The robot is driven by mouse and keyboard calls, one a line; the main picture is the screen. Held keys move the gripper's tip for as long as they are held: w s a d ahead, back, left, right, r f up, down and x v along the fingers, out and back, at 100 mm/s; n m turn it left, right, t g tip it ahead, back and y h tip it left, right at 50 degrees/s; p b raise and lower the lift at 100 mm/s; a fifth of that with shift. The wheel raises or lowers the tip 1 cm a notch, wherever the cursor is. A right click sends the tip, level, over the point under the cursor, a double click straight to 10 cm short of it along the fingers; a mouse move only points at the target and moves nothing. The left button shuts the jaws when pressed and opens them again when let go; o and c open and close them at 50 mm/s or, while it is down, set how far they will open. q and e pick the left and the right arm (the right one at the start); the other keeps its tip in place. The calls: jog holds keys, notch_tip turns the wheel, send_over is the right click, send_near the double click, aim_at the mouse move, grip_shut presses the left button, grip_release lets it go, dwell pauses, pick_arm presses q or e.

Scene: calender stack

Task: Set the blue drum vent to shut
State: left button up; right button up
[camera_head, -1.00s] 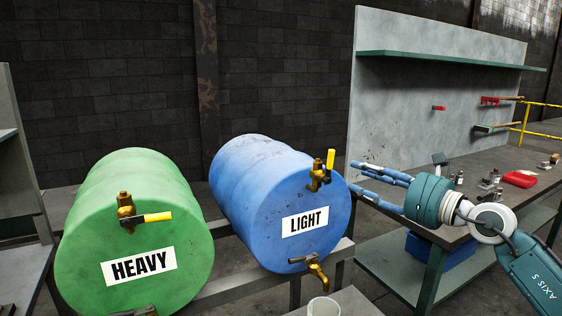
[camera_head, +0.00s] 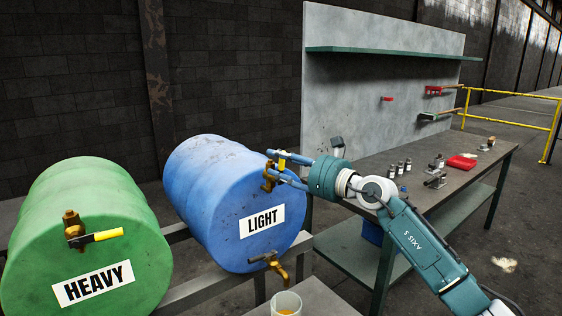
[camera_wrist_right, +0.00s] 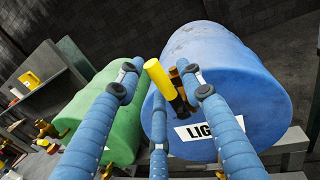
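The blue drum (camera_head: 205,185) lies on its side with a LIGHT label. Its brass vent (camera_head: 269,176) is at the upper right of its front face, with a yellow handle (camera_head: 282,159) standing upright. My right gripper (camera_head: 272,165) reaches in from the right, its fingers around the vent handle. In the right wrist view the fingers (camera_wrist_right: 158,75) are spread, with the yellow handle (camera_wrist_right: 158,79) between them; I see space on both sides of it. Whether a finger touches it I cannot tell. My left gripper is not in view.
Below the blue drum's label is a brass tap (camera_head: 272,265) above a cup (camera_head: 286,304) with amber liquid.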

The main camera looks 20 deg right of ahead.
jog(key=shift+c, duration=0.2)
grip_shut()
jog(key=shift+d, duration=0.1)
jog(key=w+d+f+m+t+h+p, duration=0.1)
jog(key=d+f+m+p, duration=0.1)
jog(key=m, duration=0.8)
jog(key=w+d+f+m+t+h+p, duration=0.1)
jog(key=m+p, duration=0.4)
jog(key=m, duration=0.5)
jog(key=shift+d+f+t, duration=0.8)
jog(key=shift+d+f, duration=0.35)
jog(key=shift+d, duration=0.15)
jog(key=shift+f, duration=0.1)
jog(key=shift+o, duration=0.2)
grip_release()
